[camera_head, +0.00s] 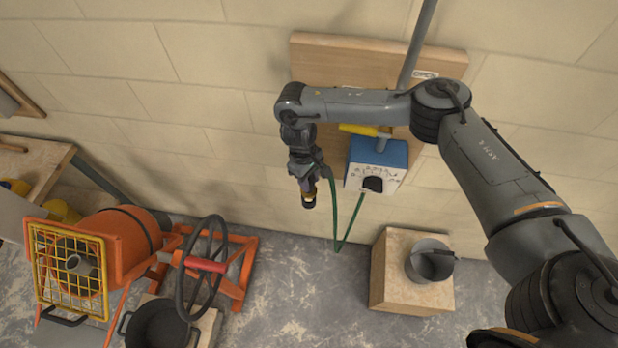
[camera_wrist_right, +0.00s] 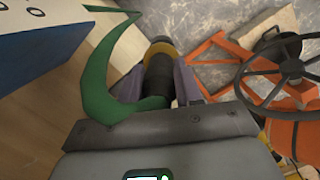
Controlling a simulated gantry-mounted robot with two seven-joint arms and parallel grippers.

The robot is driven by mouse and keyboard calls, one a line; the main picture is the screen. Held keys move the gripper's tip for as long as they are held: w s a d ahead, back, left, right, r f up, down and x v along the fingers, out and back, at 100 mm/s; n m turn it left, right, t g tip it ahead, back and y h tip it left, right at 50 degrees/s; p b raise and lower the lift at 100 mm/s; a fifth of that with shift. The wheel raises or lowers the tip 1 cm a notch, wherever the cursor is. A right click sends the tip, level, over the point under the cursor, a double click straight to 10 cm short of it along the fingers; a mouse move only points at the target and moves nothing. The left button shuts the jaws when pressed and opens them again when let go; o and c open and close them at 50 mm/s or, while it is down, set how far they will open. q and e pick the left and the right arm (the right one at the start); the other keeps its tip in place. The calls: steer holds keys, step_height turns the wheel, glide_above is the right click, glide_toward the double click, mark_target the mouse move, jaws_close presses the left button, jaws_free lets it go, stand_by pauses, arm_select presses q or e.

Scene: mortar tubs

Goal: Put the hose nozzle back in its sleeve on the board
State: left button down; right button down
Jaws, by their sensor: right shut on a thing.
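My right gripper (camera_head: 307,178) is shut on the hose nozzle (camera_head: 309,200), a dark piece with a yellow-orange band. The nozzle points down in front of the block wall, left of the blue box. In the right wrist view the nozzle (camera_wrist_right: 160,72) sits between the two fingers, with the green hose (camera_wrist_right: 97,75) curving beside it. The hose (camera_head: 336,225) hangs in a loop in the head view. The wooden board (camera_head: 335,60) is on the wall, partly behind my right arm. I cannot make out the sleeve. My left gripper is not in view.
A grey bucket (camera_head: 420,262) stands on a wooden block (camera_head: 395,290). An orange mixer (camera_head: 115,240) and a black tub (camera_head: 155,325) are at left. The middle floor is clear.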

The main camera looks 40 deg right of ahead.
steer(key=shift+f, duration=0.3)
steer(key=shift+f+b, duration=0.3)
steer(key=shift+f, duration=0.3)
steer(key=shift+f, duration=0.25)
steer(key=shift+f, duration=0.5)
stand_by(0.4)
steer(key=c, duration=0.7)
jaws_free()
steer(key=shift+o, duration=0.2)
